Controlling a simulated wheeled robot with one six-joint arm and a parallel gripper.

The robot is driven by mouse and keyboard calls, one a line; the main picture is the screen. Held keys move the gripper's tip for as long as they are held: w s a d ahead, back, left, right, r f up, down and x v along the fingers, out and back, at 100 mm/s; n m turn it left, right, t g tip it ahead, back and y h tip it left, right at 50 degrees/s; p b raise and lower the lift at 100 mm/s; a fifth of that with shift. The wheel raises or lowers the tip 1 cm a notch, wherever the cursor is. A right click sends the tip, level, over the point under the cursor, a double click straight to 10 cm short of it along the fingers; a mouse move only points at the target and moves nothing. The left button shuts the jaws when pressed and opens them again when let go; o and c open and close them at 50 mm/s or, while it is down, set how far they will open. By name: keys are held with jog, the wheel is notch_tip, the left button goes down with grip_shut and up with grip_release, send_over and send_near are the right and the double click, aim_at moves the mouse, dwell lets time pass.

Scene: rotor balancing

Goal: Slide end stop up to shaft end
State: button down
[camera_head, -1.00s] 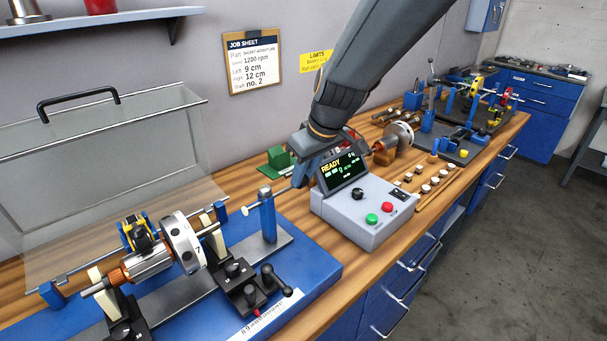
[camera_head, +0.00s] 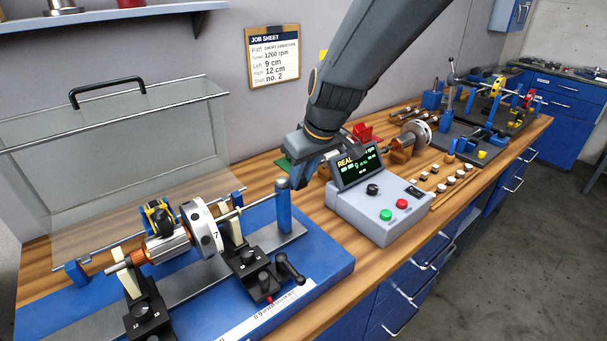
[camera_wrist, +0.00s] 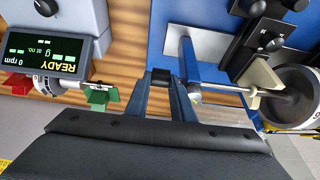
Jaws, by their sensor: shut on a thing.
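The end stop is a thin metal rod (camera_head: 258,201) running through a blue post (camera_head: 284,210) with a grey cap, at the right of the blue balancing stand. The rod reaches left to the shaft end (camera_head: 225,215) beside the white rotor disc (camera_head: 203,230). They look in line and very close; I cannot tell whether they touch.
The grey control box (camera_head: 375,208) with its screen stands close right of my gripper. A clear guard (camera_head: 120,150) stands behind the rotor. Black supports with levers (camera_head: 255,270) are in front. A green block (camera_wrist: 97,95) lies near my gripper.

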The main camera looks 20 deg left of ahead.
jog(key=c, duration=1.5)
grip_release()
jog(key=shift+w+d, duration=0.1)
